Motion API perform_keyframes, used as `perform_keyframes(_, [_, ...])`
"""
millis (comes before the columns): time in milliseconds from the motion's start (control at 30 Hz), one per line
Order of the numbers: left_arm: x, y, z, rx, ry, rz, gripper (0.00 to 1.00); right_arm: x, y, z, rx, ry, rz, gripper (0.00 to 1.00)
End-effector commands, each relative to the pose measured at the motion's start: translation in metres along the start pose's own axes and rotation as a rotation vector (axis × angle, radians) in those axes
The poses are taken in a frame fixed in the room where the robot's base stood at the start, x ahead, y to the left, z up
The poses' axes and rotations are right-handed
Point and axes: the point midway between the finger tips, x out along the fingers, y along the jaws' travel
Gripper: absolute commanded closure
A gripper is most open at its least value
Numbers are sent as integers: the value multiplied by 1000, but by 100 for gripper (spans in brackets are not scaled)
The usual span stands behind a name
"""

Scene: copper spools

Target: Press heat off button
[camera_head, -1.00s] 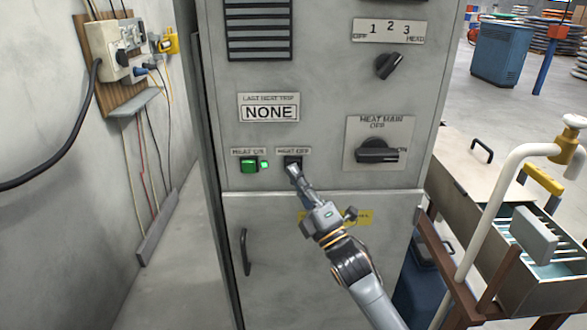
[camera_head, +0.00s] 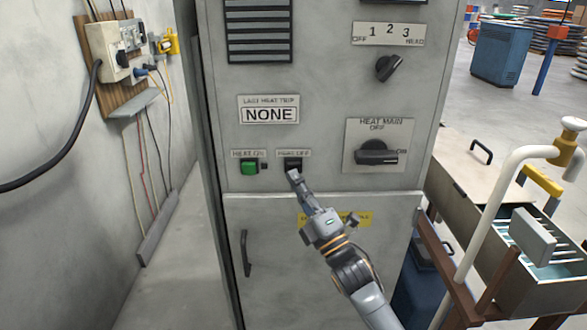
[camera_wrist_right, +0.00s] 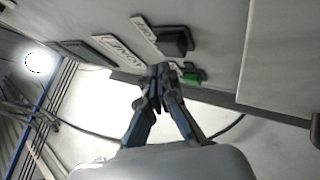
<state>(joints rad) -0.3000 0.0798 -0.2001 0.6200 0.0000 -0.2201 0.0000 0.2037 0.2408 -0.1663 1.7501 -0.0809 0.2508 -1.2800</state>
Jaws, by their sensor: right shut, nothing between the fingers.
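The black heat off button (camera_head: 293,164) sits under its label on the grey cabinet's panel. It also shows in the right wrist view (camera_wrist_right: 175,40) as a dark block. The green heat on button (camera_head: 249,167) is to its left, with a small dark indicator (camera_head: 264,166) beside it; the green button also shows in the right wrist view (camera_wrist_right: 192,77). My right gripper (camera_head: 294,175) is shut and empty, its tips just below the heat off button. In the right wrist view the fingertips (camera_wrist_right: 158,70) appear apart from the black button. My left gripper is out of view.
The heat main knob (camera_head: 377,153) is to the right, and a numbered selector knob (camera_head: 389,67) is above it. The last heat trip plate (camera_head: 268,109) reads NONE. A cabinet door handle (camera_head: 246,252) is lower left. A metal trough (camera_head: 510,205) with white piping stands at right.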

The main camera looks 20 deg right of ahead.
Motion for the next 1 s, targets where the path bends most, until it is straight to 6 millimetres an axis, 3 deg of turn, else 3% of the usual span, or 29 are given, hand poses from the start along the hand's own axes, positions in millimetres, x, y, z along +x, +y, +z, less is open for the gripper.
perform_keyframes(267, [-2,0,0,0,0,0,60,-2,2,-2,1,0,0,100])
perform_keyframes(700, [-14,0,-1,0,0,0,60,-31,23,-23,1,0,0,100])
perform_keyframes(1000, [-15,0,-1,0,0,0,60,-35,25,-26,0,0,0,100])
